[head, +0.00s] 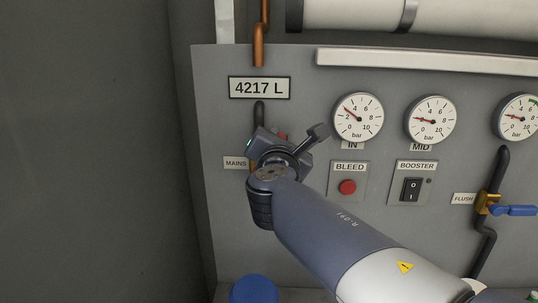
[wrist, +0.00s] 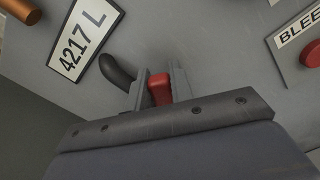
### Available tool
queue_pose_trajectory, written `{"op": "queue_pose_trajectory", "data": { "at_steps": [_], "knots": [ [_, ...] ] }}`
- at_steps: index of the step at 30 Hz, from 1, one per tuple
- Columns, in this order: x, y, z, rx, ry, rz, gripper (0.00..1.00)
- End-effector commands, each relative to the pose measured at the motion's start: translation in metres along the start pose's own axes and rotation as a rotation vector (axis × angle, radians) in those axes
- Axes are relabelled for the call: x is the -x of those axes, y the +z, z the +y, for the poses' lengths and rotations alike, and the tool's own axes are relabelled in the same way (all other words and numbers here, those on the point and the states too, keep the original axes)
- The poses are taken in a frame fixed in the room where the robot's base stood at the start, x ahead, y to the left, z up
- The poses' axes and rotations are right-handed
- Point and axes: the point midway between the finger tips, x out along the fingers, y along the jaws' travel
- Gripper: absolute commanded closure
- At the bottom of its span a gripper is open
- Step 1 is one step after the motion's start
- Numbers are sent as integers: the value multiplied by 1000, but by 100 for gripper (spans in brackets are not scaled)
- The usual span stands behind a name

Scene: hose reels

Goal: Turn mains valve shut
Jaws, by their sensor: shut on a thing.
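The mains valve's red handle (wrist: 159,91) is between the two fingers of my gripper (wrist: 160,82) in the wrist view. My gripper is shut on it. In the head view, my wrist covers most of the valve beside the MAINS label (head: 236,163), and only a small bit of red (head: 283,136) shows. A dark pipe (wrist: 117,70) runs to the valve next to the fingers. The valve body and the handle's full angle are hidden.
The IN gauge (head: 358,118) and MID gauge (head: 431,120) both read above zero. The red BLEED button (head: 347,187) and black BOOSTER switch (head: 412,189) are right of my wrist. A blue FLUSH handle (head: 516,210) sticks out at far right. A grey wall stands left.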

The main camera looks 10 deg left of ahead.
Motion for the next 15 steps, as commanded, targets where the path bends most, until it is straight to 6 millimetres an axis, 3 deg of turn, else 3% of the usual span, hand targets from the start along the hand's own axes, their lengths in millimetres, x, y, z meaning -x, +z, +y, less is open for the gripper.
{"op": "queue_pose_trajectory", "data": {
  "at_steps": [1,15],
  "knots": [
    [0,-7,-10,-49,-2,-3,100],
    [0,-20,-51,-494,-2,0,100]
  ]
}}
